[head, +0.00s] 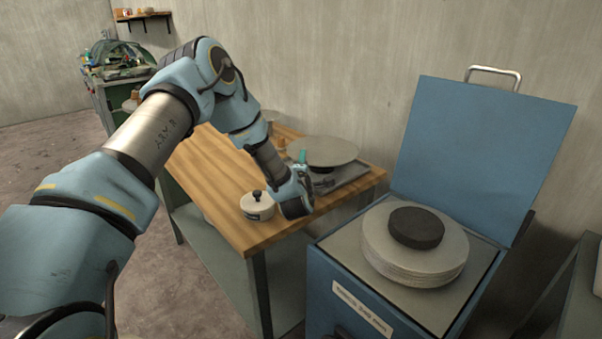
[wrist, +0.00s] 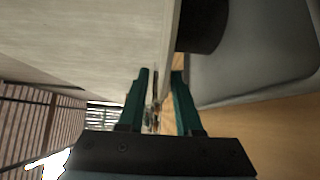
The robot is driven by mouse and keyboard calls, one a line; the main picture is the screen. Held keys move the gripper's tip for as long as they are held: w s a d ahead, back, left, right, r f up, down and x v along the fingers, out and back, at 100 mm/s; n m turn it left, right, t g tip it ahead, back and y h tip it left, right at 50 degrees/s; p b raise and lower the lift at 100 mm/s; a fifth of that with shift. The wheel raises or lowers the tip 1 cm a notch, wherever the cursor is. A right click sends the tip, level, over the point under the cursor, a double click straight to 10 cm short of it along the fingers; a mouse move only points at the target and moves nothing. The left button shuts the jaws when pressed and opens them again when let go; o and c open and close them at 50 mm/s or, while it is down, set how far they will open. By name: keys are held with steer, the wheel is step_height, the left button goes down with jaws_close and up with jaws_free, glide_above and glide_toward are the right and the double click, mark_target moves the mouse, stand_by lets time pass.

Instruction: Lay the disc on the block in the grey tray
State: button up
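The pale grey round disc (head: 322,150) lies about level over the grey tray (head: 352,182) at the right end of the wooden bench. A dark block (head: 322,181) shows beneath it; the block also appears in the wrist view (wrist: 203,24), just under the disc. The disc seems to rest on the block, but the contact is hidden. My gripper (head: 302,157) is at the disc's near left rim. In the wrist view its green fingers (wrist: 160,85) are apart, with a gap between them beside the disc's edge.
A blue bin (head: 340,270) with its lid (head: 488,155) raised stands at right, holding a stack of pale discs (head: 372,240) topped by a dark round piece (head: 417,227). A white knobbed pot (head: 257,207) stands on the bench (head: 215,175) near my gripper. The bench's left part is clear.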

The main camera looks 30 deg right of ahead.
steer(key=b+v, duration=0.3)
steer(key=v, duration=0.7)
steer(key=shift+s+a, duration=0.1)
